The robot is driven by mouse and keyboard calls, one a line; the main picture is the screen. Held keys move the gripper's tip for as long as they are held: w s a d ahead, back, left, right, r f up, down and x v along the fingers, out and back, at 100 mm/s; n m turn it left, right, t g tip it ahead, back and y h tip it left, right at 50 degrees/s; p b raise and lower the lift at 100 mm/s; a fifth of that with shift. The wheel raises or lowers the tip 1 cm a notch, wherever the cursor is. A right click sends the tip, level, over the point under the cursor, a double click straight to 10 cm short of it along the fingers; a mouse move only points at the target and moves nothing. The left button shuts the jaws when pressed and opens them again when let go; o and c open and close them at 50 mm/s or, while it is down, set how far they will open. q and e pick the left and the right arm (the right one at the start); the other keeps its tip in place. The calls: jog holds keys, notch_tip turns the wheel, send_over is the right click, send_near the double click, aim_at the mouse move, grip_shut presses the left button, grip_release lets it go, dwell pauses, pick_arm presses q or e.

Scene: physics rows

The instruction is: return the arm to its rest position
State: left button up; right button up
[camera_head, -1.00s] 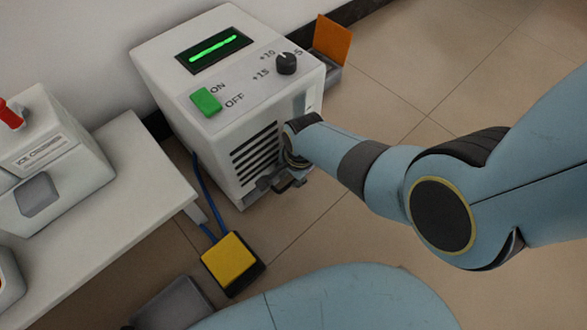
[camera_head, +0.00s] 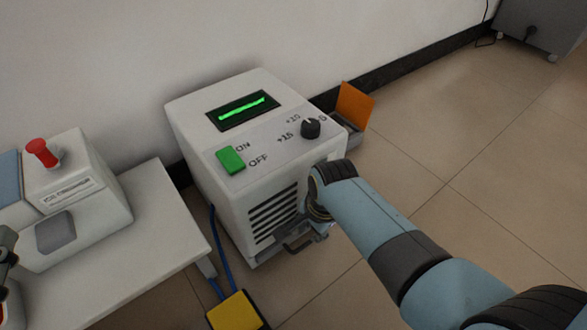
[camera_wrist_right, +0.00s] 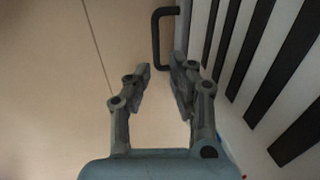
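My right arm comes in from the lower right in the head view. My right gripper (camera_head: 302,234) is low at the front of a white machine, beside its dark handle (camera_head: 297,246), and is partly hidden by my wrist. In the right wrist view the fingers (camera_wrist_right: 160,80) are apart with nothing between them, and the dark handle (camera_wrist_right: 158,40) lies just past the fingertips. A dark jointed piece at the left edge of the head view may be part of my left gripper; too little shows to tell.
The white machine (camera_head: 205,140) has a green switch (camera_head: 231,160), a dark knob (camera_head: 311,127) and front slats. A white table (camera_head: 150,245) with a red-knobbed device (camera_head: 85,205) stands left. A yellow pedal (camera_head: 235,312) lies on the floor.

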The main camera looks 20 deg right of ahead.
jog(key=shift+d, duration=0.1)
